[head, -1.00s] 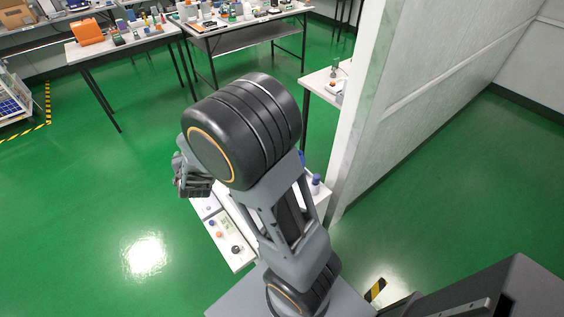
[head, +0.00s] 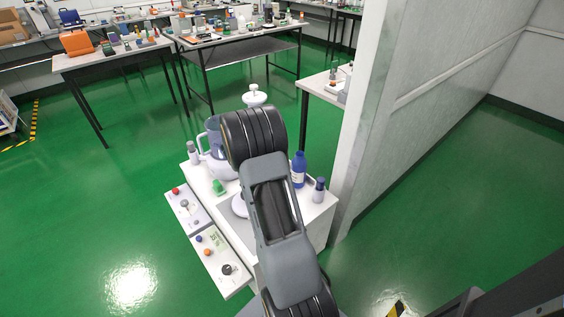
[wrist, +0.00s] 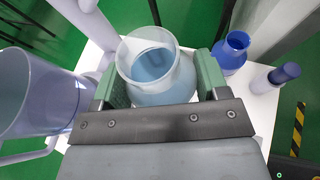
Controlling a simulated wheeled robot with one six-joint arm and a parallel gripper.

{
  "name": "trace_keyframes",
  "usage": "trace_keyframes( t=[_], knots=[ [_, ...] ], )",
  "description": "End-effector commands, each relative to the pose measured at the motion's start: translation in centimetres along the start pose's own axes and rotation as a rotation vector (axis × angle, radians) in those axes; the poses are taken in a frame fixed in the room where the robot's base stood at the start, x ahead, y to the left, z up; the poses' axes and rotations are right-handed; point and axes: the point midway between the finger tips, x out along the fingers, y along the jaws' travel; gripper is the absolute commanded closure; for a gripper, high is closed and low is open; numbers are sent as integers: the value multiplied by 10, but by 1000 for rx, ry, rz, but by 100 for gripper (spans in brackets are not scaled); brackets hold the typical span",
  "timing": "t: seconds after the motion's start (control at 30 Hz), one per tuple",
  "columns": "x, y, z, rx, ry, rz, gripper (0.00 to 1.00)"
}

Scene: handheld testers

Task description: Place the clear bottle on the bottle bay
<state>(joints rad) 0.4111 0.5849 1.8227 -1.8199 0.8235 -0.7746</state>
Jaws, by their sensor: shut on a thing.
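In the wrist view, my gripper (wrist: 160,82) is shut on the clear bottle (wrist: 155,68), with a green pad on each side of it. The bottle is see-through, bluish and open at its wide mouth. It is over the white bench top, but I cannot tell whether it touches anything below. In the head view, the gripper and the bottle are hidden behind my arm. I cannot make out the bottle bay for sure in either view.
A white bench (head: 318,203) carries a clear jug (head: 213,138), a blue bottle (head: 298,170), a dark-capped bottle (head: 318,190) and a green piece (head: 218,187). The jug (wrist: 28,95) is close left of my gripper. Knobbed panels (head: 222,262) edge the bench. A partition wall (head: 375,110) rises at right.

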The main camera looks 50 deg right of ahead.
Motion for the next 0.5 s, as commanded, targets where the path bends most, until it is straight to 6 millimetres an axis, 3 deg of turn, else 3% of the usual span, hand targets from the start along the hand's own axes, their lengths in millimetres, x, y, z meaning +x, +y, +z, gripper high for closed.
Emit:
trace_keyframes(
  t=[0.3,0.5],
  knots=[
    [85,-10,-5,0,-1,-3,92],
    [117,-12,-23,1,-2,-1,92]
  ],
)
